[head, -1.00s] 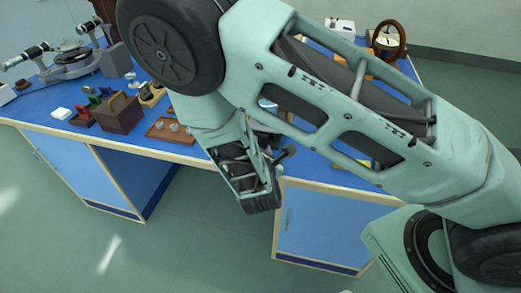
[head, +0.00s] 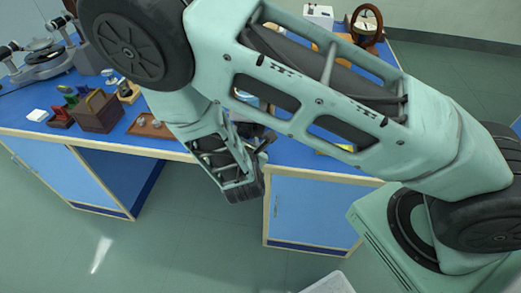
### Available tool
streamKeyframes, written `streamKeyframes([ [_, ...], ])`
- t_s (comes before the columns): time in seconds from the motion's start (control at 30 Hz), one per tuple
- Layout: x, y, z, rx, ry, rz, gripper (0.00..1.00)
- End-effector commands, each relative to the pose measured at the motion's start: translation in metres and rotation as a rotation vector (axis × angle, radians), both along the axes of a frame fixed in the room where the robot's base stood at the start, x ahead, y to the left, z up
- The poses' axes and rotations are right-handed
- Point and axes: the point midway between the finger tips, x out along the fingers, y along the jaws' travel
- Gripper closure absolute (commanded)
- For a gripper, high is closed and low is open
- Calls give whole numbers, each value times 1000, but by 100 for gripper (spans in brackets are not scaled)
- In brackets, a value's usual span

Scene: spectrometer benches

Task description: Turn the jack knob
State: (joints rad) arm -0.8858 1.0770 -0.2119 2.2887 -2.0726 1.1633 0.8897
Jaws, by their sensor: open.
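The jack and its knob cannot be made out; my arm covers the middle of the blue bench top (head: 295,152), where they may be hidden. My gripper (head: 262,142) is at the end of my wrist, just over the bench's front edge in the head view. It is small, dark and partly hidden by my wrist. It is open, and I see nothing held in it. I cannot tell whether it touches anything.
A brown wooden box (head: 98,112), a brown tray (head: 147,129) and a white block (head: 38,115) stand left. A spectrometer (head: 45,60) is at far left. A wooden ring stand (head: 366,24) and white box (head: 318,16) stand at back right.

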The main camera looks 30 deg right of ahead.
Motion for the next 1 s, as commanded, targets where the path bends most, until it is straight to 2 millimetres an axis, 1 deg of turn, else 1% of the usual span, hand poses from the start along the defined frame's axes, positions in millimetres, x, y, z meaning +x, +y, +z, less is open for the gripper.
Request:
streamKeyframes([
  [0.03,0,1,7,-28,21,1,46],
  [0.13,1,1,9,-106,77,0,46],
  [0.8,3,4,4,-607,444,-3,46],
  [0.87,-5,13,5,-615,447,3,46],
  [1.0,-24,29,14,-612,445,5,46],
])
